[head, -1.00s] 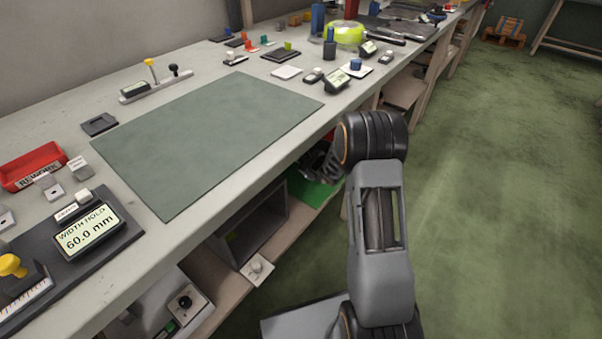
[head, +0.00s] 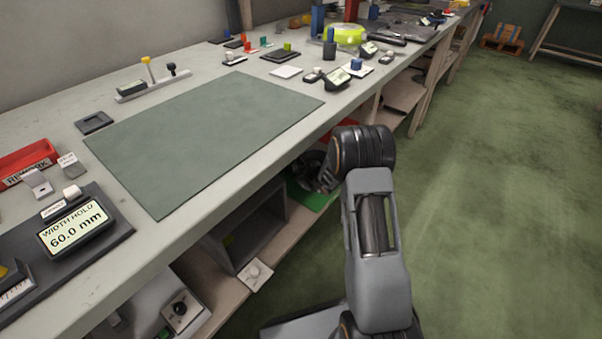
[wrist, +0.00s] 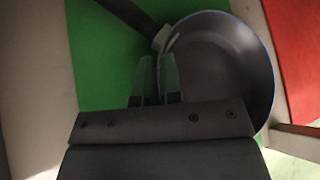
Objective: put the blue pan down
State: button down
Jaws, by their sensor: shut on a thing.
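The blue pan (wrist: 222,62) shows in the wrist view as a dark round pan with a thin blue rim, over a green mat (wrist: 95,60). Its dark handle (wrist: 125,12) runs to the upper left. My gripper (wrist: 157,65) is shut on the pan, with its fingertips beside the place where handle and bowl meet. I cannot tell whether the pan touches the mat. In the head view my gripper (head: 326,180) is at the lower shelf under the bench edge, mostly hidden by my arm. The green mat (head: 313,196) shows there partly.
A red surface (wrist: 296,45) lies right of the green mat. In the head view a grey open box (head: 250,235) stands on the shelf to the left. The bench top (head: 205,215) overhangs the shelf. A grey-green mat (head: 205,140) on the bench is bare. Floor at right is clear.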

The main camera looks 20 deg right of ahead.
jog(key=c, duration=1.3)
grip_release()
jog(key=shift+o, duration=0.2)
jog(key=p+v, duration=0.3)
jog(key=v, duration=0.9)
jog(key=shift+r+p, duration=0.1)
jog(key=shift+p, duration=0.2)
